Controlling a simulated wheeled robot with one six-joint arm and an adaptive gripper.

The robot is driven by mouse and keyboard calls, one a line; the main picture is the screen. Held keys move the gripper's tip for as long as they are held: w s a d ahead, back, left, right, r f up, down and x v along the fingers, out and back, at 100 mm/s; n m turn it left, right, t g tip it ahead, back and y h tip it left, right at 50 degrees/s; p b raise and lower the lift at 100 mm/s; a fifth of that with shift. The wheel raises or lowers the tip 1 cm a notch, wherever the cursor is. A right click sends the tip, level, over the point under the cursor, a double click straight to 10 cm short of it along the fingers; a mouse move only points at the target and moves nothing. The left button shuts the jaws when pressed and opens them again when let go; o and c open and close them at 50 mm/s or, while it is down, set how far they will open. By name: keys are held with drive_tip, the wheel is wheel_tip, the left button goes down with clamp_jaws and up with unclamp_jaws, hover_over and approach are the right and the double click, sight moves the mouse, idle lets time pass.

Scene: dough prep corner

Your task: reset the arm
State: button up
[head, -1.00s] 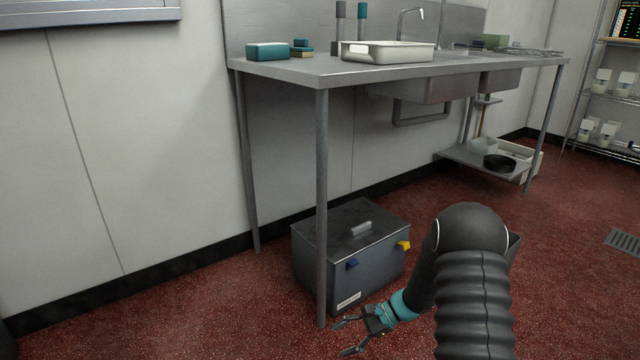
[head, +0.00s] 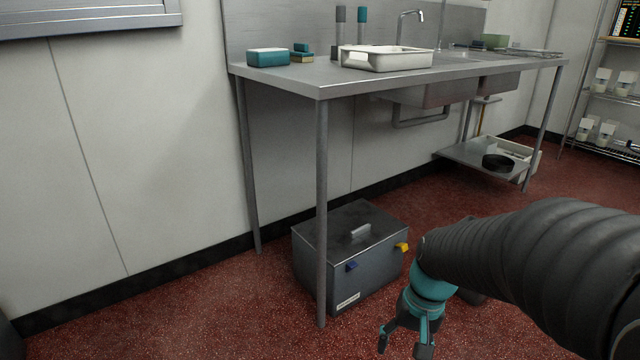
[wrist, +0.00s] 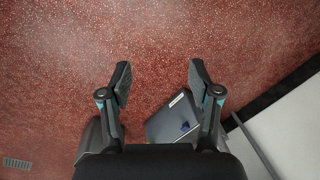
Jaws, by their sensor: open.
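My gripper (head: 404,342) is at the lower right of the head view, fingers pointing down over the red floor. It is open and empty. In the wrist view its two fingers (wrist: 160,85) stand wide apart with only speckled floor between their tips. My dark arm reaches in from the right edge of the head view. The gripper is in front of and to the right of a grey metal box (head: 350,256) and appears apart from it. The box also shows in the wrist view (wrist: 168,122), partly hidden behind a finger.
The box, with blue (head: 351,266) and yellow (head: 402,247) latches, sits under a steel sink table (head: 290,75), behind its front leg (head: 322,200). A white tray (head: 400,60) and a teal box (head: 268,57) stand on top. Floor (head: 220,310) at front left is clear.

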drive_tip(key=s+r+n+t+p, duration=0.1)
drive_tip(key=s+r+t+p, duration=0.1)
drive_tip(key=r, duration=0.6)
drive_tip(key=s+r+n+t+h+p, duration=0.1)
drive_tip(key=s+r+t+p, duration=0.1)
drive_tip(key=s+r, duration=0.5)
drive_tip(key=shift+d+r+t+h, duration=0.3)
drive_tip(key=shift+r+t, duration=0.35)
drive_tip(key=shift+t, duration=0.25)
